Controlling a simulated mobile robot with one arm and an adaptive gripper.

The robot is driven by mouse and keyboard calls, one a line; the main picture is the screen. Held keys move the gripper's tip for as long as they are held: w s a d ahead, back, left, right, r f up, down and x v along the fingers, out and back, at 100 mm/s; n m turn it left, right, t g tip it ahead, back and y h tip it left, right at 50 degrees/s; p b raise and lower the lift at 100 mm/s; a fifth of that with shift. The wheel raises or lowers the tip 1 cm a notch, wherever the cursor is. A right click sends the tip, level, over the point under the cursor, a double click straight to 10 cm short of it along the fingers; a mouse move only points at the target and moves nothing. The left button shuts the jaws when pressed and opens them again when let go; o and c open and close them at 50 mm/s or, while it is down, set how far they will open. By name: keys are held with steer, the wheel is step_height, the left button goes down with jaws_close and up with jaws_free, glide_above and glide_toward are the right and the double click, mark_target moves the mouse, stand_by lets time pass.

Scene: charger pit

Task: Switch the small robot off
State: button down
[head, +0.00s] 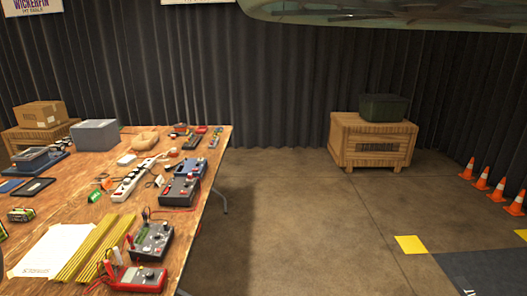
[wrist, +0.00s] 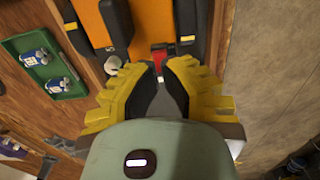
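In the wrist view, an orange body with dark parts along both sides (wrist: 92,22) lies at the top; it looks like the small robot, and its upper part is cut off by the frame. A small red part (wrist: 158,54) shows at its near end, just beyond my fingertips. My gripper (wrist: 160,74) has yellow ribbed fingers with dark inner faces. The fingertips are together, with nothing visible held between them. I cannot tell whether they touch the red part. I cannot make out the small robot or my gripper in the head view.
A green tray (wrist: 72,91) with blue-and-white items lies left in the wrist view. The wooden table (head: 95,196) carries tools, meters and a power strip (head: 133,182). A wooden crate (head: 350,150) bears a dark green box (head: 384,107). Orange cones (head: 482,179) stand right. Bare floor (head: 300,220) lies between.

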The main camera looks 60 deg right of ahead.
steer(key=shift+f+b, duration=1.65)
steer(key=shift+f, duration=0.05)
stand_by(0.6)
steer(key=shift+r, duration=0.15)
steer(key=shift+r+p, duration=1.6)
steer(key=shift+r, duration=1.85)
